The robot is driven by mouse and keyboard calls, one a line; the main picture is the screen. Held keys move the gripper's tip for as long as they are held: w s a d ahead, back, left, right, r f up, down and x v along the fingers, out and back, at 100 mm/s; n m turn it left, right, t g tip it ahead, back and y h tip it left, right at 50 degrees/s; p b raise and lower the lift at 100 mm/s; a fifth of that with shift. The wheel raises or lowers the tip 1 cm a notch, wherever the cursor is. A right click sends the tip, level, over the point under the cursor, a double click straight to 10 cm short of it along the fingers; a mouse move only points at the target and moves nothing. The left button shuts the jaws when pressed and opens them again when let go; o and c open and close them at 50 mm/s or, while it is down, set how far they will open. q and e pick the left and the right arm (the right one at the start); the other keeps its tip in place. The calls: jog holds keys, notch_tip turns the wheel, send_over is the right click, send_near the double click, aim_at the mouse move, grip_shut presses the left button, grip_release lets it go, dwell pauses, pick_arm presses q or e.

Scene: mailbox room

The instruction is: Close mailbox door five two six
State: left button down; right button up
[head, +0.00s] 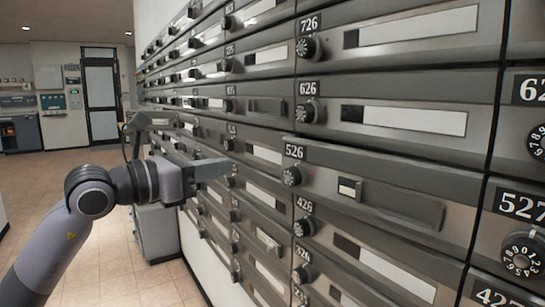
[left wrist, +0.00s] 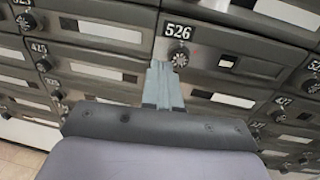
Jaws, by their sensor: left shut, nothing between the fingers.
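Mailbox door 526 (head: 440,215) is in the right half of the head view, with a round black dial (head: 291,177) under its number plate and a mostly dark window. Its face seems to stand out slightly from its neighbours, but the gap is hard to judge. It also shows at the upper right of the left wrist view (left wrist: 205,58). My left gripper (head: 228,168) is shut and empty, left of the dial in the head view. In the left wrist view its fingertips (left wrist: 160,66) point at the dial's lower left; contact cannot be told. My right gripper is out of view.
Door 626 (head: 400,90) is above and door 426 (head: 345,247) below, both with protruding dials. Door 527 (head: 515,235) is to the right. A grey box (head: 157,232) stands by the wall beyond my left arm. Tiled floor is open at left.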

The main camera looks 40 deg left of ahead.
aim_at(284, 155)
pick_arm(q)
jog(key=p+x, duration=0.4)
jog(key=x, duration=0.7)
jog(key=shift+w+d, duration=0.1)
jog(key=shift+w, duration=0.15)
jog(key=shift+w+d, duration=0.15)
jog(key=shift+w, duration=0.3)
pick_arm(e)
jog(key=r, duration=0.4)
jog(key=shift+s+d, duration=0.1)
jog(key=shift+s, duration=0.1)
